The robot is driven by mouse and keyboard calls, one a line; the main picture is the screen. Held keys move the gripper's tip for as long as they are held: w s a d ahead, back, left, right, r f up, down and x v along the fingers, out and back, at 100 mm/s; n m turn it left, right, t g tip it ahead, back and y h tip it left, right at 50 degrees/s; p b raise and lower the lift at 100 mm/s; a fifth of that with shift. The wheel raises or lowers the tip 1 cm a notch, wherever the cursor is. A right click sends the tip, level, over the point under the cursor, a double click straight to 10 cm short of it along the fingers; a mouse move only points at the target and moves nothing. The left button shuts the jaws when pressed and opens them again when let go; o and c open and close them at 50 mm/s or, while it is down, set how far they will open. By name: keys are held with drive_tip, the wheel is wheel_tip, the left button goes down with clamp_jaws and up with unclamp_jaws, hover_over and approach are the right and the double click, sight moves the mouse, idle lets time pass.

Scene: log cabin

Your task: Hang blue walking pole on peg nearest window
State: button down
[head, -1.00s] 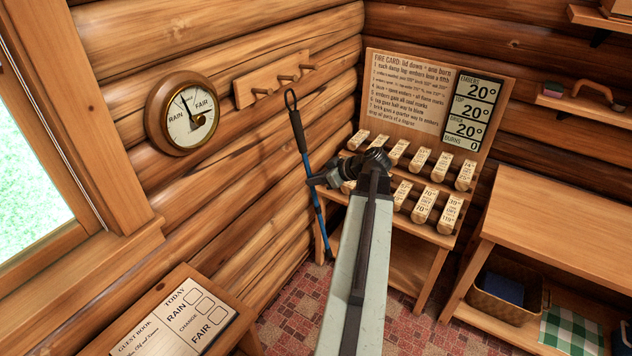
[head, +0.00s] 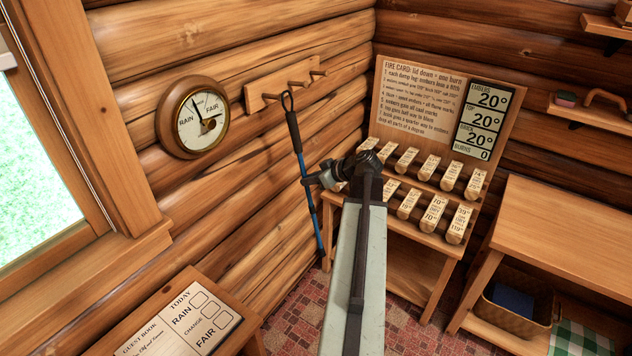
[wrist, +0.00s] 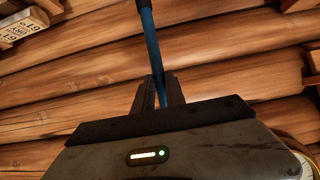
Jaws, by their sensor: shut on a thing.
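The blue walking pole (head: 298,165) has a black grip and a black strap loop at its top. My gripper (head: 309,181) is shut on the blue shaft below the grip, and the pole stands nearly upright, slightly tilted. The wrist view shows the shaft (wrist: 152,45) between the dark fingers (wrist: 158,95). The wooden peg rack (head: 255,100) on the log wall has three pegs. The peg nearest the window (head: 268,96) is the left one. The loop appears just right of and slightly below that peg, left of the middle peg (head: 296,85). Depth between loop and pegs is unclear.
The window (head: 35,150) is at the left. A round barometer (head: 193,117) hangs between it and the rack. A guest book table (head: 180,325) stands below. A fire-card stand with several log blocks (head: 430,165) is right of the pole.

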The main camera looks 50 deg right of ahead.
sight(305, 172)
drive_tip(key=w+f+b, duration=0.1)
drive_tip(key=w, duration=0.5)
drive_tip(key=shift+w+a, duration=0.15)
drive_tip(key=shift+a, duration=0.15)
drive_tip(key=shift+f, duration=0.1)
idle(0.7)
drive_tip(key=c, duration=1.3)
unclamp_jaws()
drive_tip(key=p+v, duration=0.4)
drive_tip(key=v, duration=0.3)
drive_tip(key=shift+r, duration=0.3)
drive_tip(key=shift+s, duration=0.4)
drive_tip(key=shift+f, duration=0.1)
